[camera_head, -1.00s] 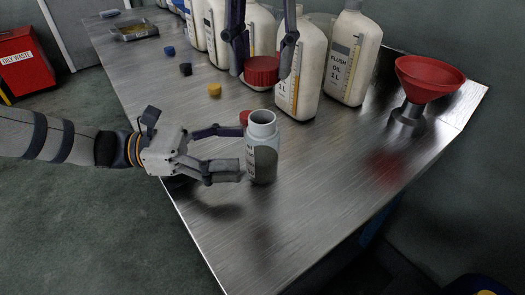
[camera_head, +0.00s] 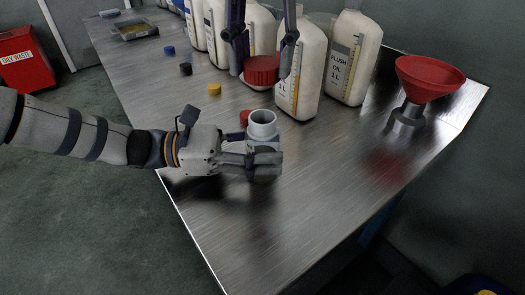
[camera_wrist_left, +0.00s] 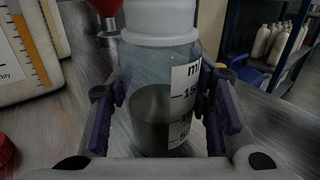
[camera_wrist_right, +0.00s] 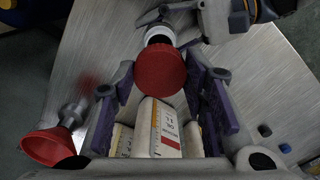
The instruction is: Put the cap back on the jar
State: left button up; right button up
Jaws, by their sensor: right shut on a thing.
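The jar (camera_head: 262,126) stands upright and uncapped on the steel table, with a white neck and a clear, marked body (camera_wrist_left: 160,75) holding dark liquid. My left gripper (camera_head: 264,165) has its fingers on either side of the jar body. In the left wrist view, narrow gaps seem to show between the pads and the jar, so it looks open around it. My right gripper (camera_head: 262,74) is shut on a red cap (camera_head: 262,67), held above and slightly behind the jar. The right wrist view also shows this cap (camera_wrist_right: 160,70) between the fingers, with the jar neck (camera_wrist_right: 159,34) beyond it.
Another red cap (camera_head: 245,117) lies just behind the jar. Yellow (camera_head: 214,89), black (camera_head: 186,69) and blue (camera_head: 169,50) caps lie farther left. Large oil bottles (camera_head: 352,60) line the back. A red funnel (camera_head: 430,78) stands at right. The front right tabletop is clear.

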send_over(261, 117)
jog(key=shift+d+f, duration=0.1)
jog(key=shift+f, duration=2.45)
jog(key=shift+f, duration=0.85)
jog(key=shift+f, duration=0.55)
jog(key=m, duration=0.4)
jog(key=shift+m, duration=0.4)
jog(key=m, duration=0.3)
jog(key=shift+m, duration=0.3)
jog(key=m, duration=0.4)
jog(key=shift+m, duration=0.3)
jog(key=o, duration=0.7)
jog(key=shift+f, duration=0.1)
